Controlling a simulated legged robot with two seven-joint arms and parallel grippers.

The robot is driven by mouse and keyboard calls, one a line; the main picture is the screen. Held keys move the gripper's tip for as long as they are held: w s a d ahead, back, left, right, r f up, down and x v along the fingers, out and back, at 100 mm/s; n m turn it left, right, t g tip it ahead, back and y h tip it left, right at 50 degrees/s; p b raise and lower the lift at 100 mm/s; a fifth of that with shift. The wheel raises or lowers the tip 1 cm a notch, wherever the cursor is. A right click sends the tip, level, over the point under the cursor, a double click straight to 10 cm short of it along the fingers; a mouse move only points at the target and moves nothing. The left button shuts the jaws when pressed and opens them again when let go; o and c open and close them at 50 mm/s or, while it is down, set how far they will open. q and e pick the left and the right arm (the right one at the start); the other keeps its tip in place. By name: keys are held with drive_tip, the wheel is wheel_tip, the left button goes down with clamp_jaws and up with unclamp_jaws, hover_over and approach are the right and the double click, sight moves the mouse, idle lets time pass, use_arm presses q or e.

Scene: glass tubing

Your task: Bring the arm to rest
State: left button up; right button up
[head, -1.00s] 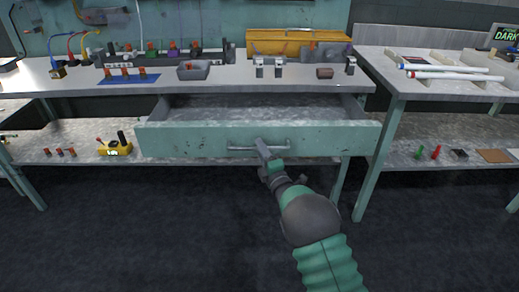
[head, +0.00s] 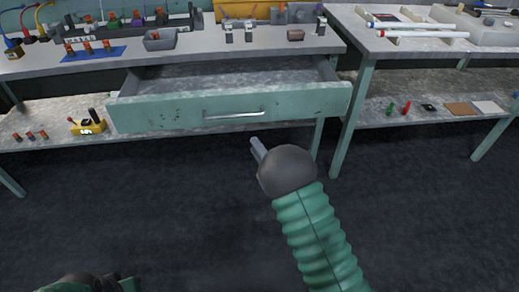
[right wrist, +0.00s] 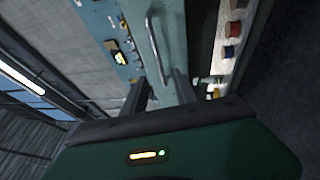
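My right gripper (head: 256,148) is in front of and below the pulled-out drawer (head: 180,112), mostly hidden behind my own wrist in the head view. In the right wrist view its two fingers (right wrist: 160,92) stand apart with nothing between them. The drawer's handle (head: 234,114) is clear of the fingers; it also shows beyond them in the right wrist view (right wrist: 157,50). A dark green part of my left arm shows at the lower left of the head view, without visible fingers.
The workbench (head: 200,58) bears a grey bin (head: 160,39), a blue mat (head: 92,54) and small fittings. A second bench (head: 385,46) stands at the right with white tubes (head: 415,30). A lower shelf (head: 50,118) holds a yellow device (head: 88,124). The dark floor in front is open.

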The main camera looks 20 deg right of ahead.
drive_tip(key=shift+v, duration=0.9)
drive_tip(key=shift+w, duration=0.1)
